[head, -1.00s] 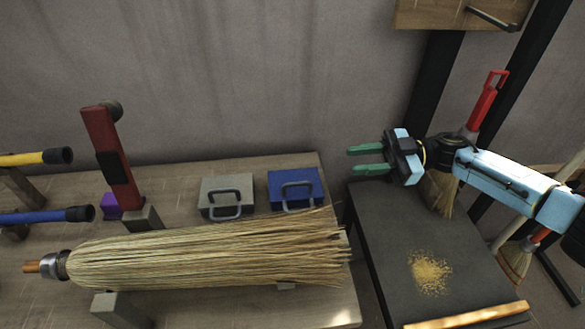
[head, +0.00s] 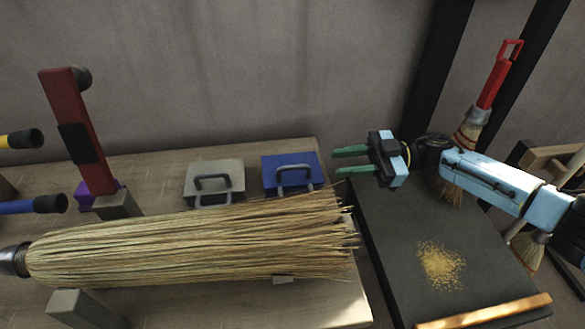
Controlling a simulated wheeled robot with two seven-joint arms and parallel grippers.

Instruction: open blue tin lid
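The blue tin (head: 270,164) stands on the wooden table, close to its right end. Its lid is down, with a grey loop handle (head: 295,175) at the front. My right gripper (head: 340,162) is to the right of the blue tin with its two green fingers pointing left towards it. The fingers are apart, with nothing between them, and do not touch the tin. My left gripper is not in view.
A grey tin (head: 230,172) stands left of the blue one. A large straw broom head (head: 190,245) lies across the table in front of both tins. A red clamp post (head: 82,130) rises at left. A dark board (head: 400,250) with yellow bits (head: 440,267) lies at right.

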